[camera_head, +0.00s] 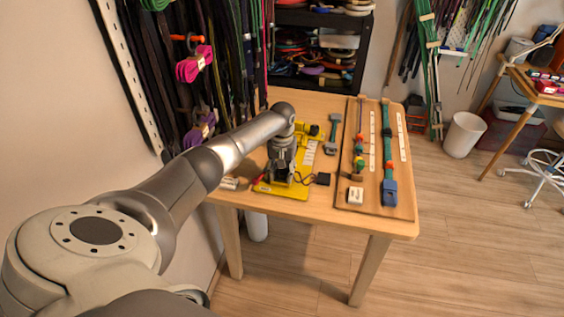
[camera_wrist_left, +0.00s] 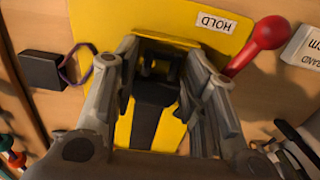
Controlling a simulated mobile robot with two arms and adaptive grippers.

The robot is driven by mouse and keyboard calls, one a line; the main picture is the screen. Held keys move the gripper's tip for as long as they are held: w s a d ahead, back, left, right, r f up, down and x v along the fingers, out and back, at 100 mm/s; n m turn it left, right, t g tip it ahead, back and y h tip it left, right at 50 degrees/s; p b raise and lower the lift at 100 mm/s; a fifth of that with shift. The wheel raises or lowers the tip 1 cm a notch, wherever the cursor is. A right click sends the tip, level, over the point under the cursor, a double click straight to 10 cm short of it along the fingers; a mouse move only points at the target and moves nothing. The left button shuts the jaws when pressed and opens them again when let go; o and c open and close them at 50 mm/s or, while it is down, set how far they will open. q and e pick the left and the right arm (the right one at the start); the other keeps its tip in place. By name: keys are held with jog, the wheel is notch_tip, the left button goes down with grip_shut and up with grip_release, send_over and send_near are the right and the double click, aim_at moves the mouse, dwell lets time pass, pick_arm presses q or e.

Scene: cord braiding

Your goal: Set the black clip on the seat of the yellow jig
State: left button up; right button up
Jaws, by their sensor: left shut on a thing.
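The yellow jig (camera_head: 285,190) lies on the left part of the wooden table; its plate (camera_wrist_left: 180,20) with a "HOLD" label fills the top of the left wrist view. My left gripper (camera_head: 279,174) is low over the jig, pointing down. In the left wrist view its fingers (camera_wrist_left: 163,55) stand either side of a black piece (camera_wrist_left: 150,115), which looks like the black clip. It is shut on it. The piece is over the yellow plate; whether it touches the seat is hidden by the fingers. My right gripper is not in view.
A black block (camera_head: 322,179) with a cord loop lies just right of the jig. A board (camera_head: 350,207) with braided cords covers the table's right side. Hanging cords (camera_head: 240,50) crowd the wall behind.

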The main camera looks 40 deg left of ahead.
pick_arm(q)
jog(key=shift+f, duration=0.1)
jog(key=o, duration=1.1)
jog(key=shift+c, duration=0.2)
jog(key=shift+a, duration=0.15)
jog(key=shift+r, duration=0.6)
notch_tip(320, 180, up, 11)
jog(key=shift+d, duration=0.2)
